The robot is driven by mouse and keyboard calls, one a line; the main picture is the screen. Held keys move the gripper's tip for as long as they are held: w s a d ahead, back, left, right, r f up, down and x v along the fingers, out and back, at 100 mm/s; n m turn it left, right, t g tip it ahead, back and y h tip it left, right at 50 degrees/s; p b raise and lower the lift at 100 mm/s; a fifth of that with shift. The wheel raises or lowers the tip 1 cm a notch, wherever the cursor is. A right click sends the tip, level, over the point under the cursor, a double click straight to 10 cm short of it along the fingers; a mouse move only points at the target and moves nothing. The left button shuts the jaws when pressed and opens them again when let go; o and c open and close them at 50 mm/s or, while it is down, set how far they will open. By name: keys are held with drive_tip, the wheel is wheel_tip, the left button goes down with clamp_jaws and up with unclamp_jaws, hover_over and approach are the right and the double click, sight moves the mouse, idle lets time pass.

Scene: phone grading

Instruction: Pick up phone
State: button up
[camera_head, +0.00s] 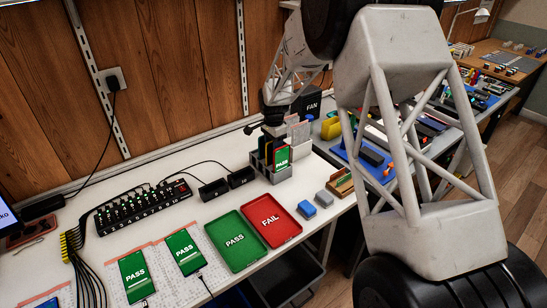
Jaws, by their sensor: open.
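Several phones with green PASS screens are in view. One phone (281,157) stands upright in a grey slotted rack (283,174) at the back of the white table. Two more lie flat on printed sheets at the front left: the left phone (134,275) and the right phone (185,249), both with cables at their lower ends. My gripper (274,143) is small and dark in this view, pointing down over the rack, close to the upright phone. It is open. Its fingertips blend with the rack, so I cannot tell whether they touch the phone.
A green PASS tray (236,256) and a red FAIL tray (271,238) lie empty in front of the rack. A black multi-port hub (140,208) with cables is at left. Grey and blue blocks and a brown box (341,185) are right of the trays. My arm covers much of the right side.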

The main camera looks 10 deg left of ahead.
drive_tip(key=shift+f, duration=0.5)
clamp_jaws()
idle(0.3)
